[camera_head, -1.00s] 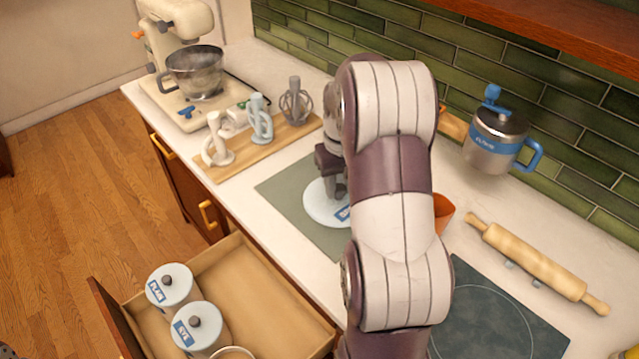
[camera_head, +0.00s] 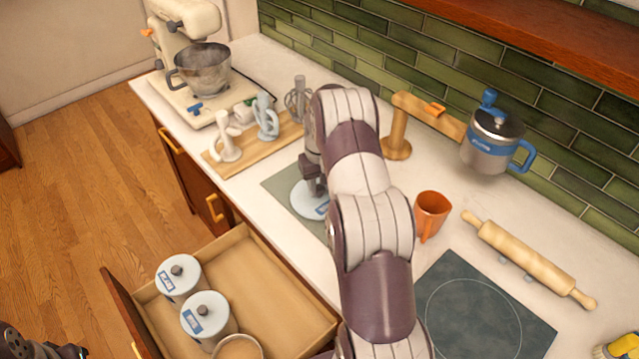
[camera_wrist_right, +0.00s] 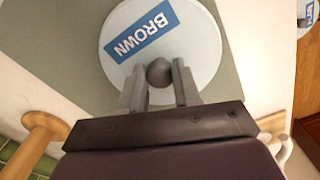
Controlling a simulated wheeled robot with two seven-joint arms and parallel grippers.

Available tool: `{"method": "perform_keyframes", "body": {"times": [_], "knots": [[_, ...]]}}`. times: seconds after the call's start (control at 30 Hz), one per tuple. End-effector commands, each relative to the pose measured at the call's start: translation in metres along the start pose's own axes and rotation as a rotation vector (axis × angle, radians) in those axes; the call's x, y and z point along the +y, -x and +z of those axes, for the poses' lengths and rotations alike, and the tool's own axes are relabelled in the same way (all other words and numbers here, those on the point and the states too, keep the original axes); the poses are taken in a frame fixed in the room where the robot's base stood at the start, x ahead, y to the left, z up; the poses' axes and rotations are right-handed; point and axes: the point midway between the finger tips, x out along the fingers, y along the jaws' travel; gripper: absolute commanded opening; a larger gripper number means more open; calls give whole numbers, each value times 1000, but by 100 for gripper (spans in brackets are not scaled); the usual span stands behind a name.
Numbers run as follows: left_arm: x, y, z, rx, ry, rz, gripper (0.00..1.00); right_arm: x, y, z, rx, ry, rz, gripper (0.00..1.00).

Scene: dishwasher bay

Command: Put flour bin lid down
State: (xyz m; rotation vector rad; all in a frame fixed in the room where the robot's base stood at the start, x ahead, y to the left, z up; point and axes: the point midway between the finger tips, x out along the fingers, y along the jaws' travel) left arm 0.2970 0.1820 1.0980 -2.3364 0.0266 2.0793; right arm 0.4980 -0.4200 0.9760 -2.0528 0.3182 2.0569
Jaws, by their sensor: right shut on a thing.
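The flour bin lid (camera_head: 303,202) is a pale round disc with a blue label reading BROWN and a dark round knob. It lies flat at the grey-green mat on the counter; I cannot tell if its underside touches. My right gripper (camera_head: 319,196) is over it, shut on the knob; in the right wrist view the fingers (camera_wrist_right: 158,82) flank the knob, and the lid (camera_wrist_right: 200,45) fills the top middle. An open bin (camera_head: 238,347) stands in the drawer, partly cut off. A dark part, probably of my left arm, shows at the bottom left corner; its fingers cannot be made out.
Two lidded bins (camera_head: 180,278) (camera_head: 207,318) stand in the open drawer (camera_head: 262,290). An orange cup (camera_head: 431,214), rolling pin (camera_head: 528,258) and dark hob (camera_head: 475,312) are right of my arm. A wooden board (camera_head: 253,147) with mixer attachments and a stand mixer (camera_head: 185,22) are beyond the mat.

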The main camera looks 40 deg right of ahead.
Motion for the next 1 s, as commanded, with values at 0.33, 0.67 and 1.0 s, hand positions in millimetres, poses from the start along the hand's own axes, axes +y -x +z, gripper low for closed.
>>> {"method": "perform_keyframes", "body": {"times": [0.33,0.67,1.0], "knots": [[0,0,0,0,0,0,43,0,0,0,0,0,0,58],[0,-12,2,-1,0,0,43,0,59,-1,6,0,1,58],[0,38,-5,1,0,0,43,-4,125,2,1,5,0,58]]}}
